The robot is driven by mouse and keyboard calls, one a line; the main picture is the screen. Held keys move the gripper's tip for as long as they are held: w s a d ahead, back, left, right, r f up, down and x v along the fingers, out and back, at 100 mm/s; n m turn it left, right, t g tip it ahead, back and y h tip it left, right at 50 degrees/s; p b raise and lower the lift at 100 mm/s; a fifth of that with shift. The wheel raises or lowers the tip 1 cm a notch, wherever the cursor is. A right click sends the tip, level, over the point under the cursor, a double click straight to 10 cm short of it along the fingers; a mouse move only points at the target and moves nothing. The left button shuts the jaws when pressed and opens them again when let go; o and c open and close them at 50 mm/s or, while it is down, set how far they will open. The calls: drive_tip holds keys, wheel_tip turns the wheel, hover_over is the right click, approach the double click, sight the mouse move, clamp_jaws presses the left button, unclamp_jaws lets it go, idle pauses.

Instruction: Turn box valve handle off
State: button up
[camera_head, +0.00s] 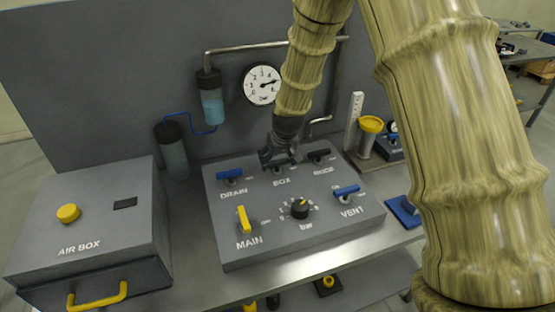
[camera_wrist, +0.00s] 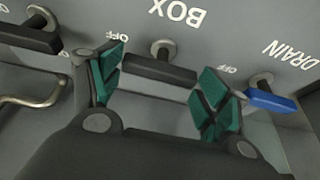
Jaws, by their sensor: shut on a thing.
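The BOX valve handle is a black bar on a metal stem (camera_wrist: 160,68), beneath the BOX lettering in the wrist view, where the lettering appears inverted. My gripper (camera_wrist: 160,90) has its two green-padded fingers at the bar's two ends, shut on it lengthwise. In the head view my gripper (camera_head: 279,157) comes down over the BOX position at the back middle of the grey valve panel (camera_head: 290,250). It hides most of the handle there. An OFF mark shows close to the handle in the wrist view.
The blue DRAIN handle (camera_head: 230,175) and a black handle (camera_head: 318,155) flank the BOX handle closely. The yellow MAIN handle (camera_head: 242,219), black bar knob (camera_head: 300,208) and blue VENT handle (camera_head: 347,191) are nearer the front. The air box (camera_head: 100,225) stands left. A gauge (camera_head: 261,85) hangs behind.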

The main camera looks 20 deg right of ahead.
drive_tip(key=shift+w, duration=0.1)
drive_tip(key=o, duration=1)
drive_tip(key=v, duration=1.2)
drive_tip(key=shift+r, duration=0.1)
